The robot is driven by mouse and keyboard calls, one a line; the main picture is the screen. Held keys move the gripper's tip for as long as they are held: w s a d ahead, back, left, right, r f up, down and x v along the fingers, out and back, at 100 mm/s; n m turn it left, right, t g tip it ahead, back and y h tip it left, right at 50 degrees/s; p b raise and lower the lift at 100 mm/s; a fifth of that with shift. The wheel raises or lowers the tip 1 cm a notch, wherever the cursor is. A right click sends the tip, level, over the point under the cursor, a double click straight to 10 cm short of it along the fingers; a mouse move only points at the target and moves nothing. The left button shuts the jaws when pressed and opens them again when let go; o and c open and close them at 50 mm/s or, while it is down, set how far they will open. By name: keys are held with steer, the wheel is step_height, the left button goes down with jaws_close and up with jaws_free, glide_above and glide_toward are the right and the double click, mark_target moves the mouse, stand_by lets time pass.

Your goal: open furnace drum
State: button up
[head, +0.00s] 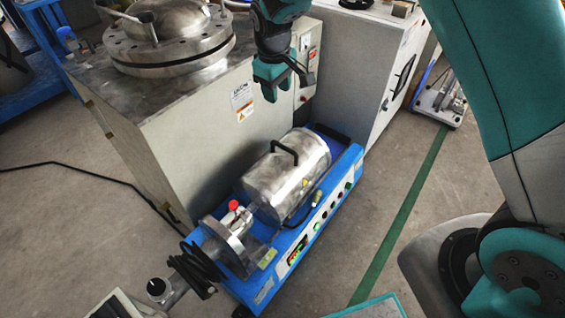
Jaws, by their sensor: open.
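The furnace drum (285,175) is a silver metal cylinder lying on a blue machine base (262,290). A dark handle (284,151) stands up from the top of the drum. The drum looks closed. My gripper (283,88) hangs above and behind the drum, in front of the grey cabinet, pointing down. It is apart from the drum and its handle. Its jaws are small in the picture, and nothing shows between them.
A grey cabinet (160,125) with a round flanged metal lid (168,40) stands behind the drum. A white cabinet (380,60) stands at the back right. A red-capped fitting (233,206) sits at the drum's left end. Open floor with a green line (400,220) lies right.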

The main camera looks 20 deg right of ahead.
steer(key=b, duration=0.2)
glide_toward(284, 146)
steer(key=shift+h, duration=0.4)
steer(key=f+b, duration=0.1)
steer(key=f, duration=0.5)
steer(key=w+f+b, duration=0.1)
steer(key=f, duration=0.2)
steer(key=shift+d+b, duration=0.35)
steer(key=shift+r, duration=0.1)
jaws_close()
